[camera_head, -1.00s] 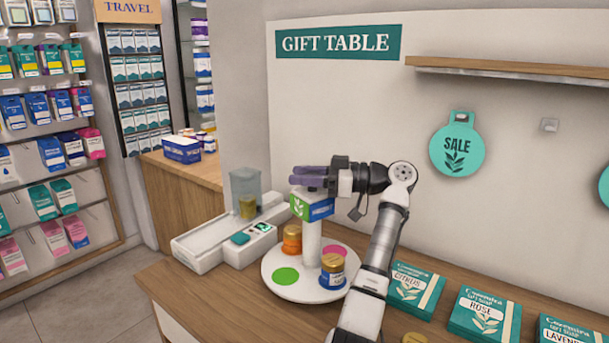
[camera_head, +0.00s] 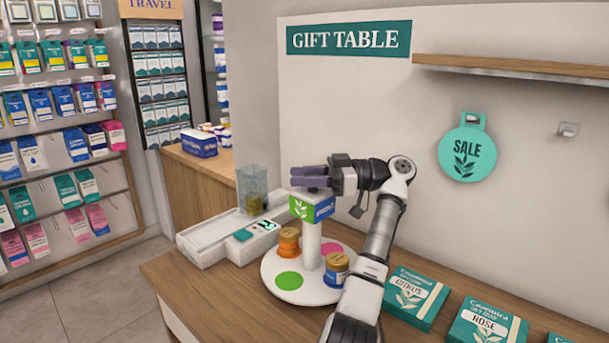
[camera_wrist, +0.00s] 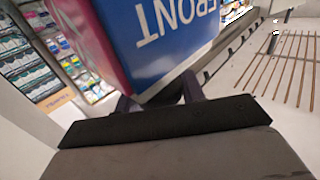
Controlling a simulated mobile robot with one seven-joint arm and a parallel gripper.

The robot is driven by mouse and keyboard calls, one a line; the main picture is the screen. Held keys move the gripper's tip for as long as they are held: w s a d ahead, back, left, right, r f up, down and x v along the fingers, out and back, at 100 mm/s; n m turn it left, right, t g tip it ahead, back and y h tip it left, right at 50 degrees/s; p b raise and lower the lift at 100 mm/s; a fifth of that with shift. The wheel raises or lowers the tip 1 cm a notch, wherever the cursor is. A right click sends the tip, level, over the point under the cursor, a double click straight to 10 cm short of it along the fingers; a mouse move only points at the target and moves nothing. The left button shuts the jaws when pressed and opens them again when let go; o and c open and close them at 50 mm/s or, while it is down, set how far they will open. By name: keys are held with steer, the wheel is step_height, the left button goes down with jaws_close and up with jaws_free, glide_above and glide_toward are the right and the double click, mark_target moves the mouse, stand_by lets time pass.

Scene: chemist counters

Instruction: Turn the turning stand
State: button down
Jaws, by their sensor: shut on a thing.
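The turning stand has a round white base (camera_head: 312,290) on the wooden counter, a white column and a box head with a green leaf face (camera_head: 302,208) and a blue face (camera_head: 324,209). An orange jar (camera_head: 288,242) and a blue jar with a gold lid (camera_head: 336,270) stand on the base, with a green spot and a pink spot. My gripper (camera_head: 308,176) is shut on the top of the stand, its purple fingers level above the box. In the wrist view the blue face reads FRONT (camera_wrist: 175,35) upside down. The exact grip spot is hidden.
A white device with a clear bin (camera_head: 252,188) stands just left of the stand. Teal gift soap boxes (camera_head: 415,297) lie at the right on the counter (camera_head: 215,310). A wall with a SALE tag (camera_head: 467,150) and a shelf is behind.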

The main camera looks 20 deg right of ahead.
stand_by(0.5)
steer(key=c, duration=0.9)
jaws_free()
steer(key=shift+o, duration=0.2)
steer(key=b+v, duration=0.1)
steer(key=v, duration=0.6)
steer(key=shift+d, duration=0.3)
steer(key=shift+s, duration=0.1)
